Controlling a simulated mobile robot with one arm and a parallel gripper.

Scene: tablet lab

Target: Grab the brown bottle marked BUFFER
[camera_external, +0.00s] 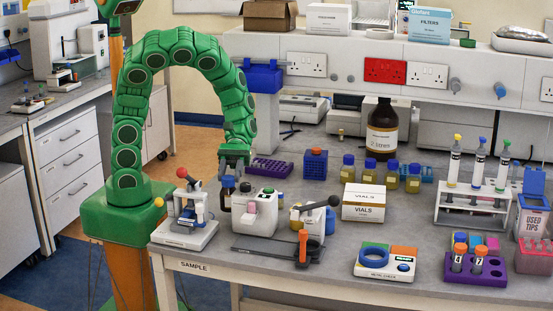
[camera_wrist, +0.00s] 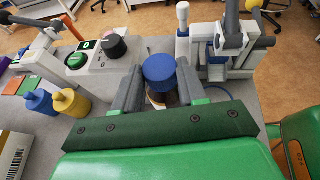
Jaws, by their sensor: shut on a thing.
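My gripper (camera_wrist: 158,88) is shut on a small bottle with a blue cap (camera_wrist: 158,68). A finger lies on each side of it, and a sliver of pale and brownish body shows under the cap. The rest of its body and any marking are hidden, so I cannot read BUFFER on it. In the outside view my gripper (camera_external: 229,180) points down at the bench's left end, between the press and the white machine. A large brown bottle (camera_external: 381,135) with a black cap and a pale label stands upright at the back, apart from my gripper.
The press (camera_external: 188,215) stands left of my gripper and the white machine (camera_external: 254,214) right of it, both close. Several blue-capped yellowish bottles (camera_external: 391,176) stand near the vials box (camera_external: 363,203). A tube rack (camera_external: 472,207) stands further right. Bare bench (camera_external: 320,190) shows between.

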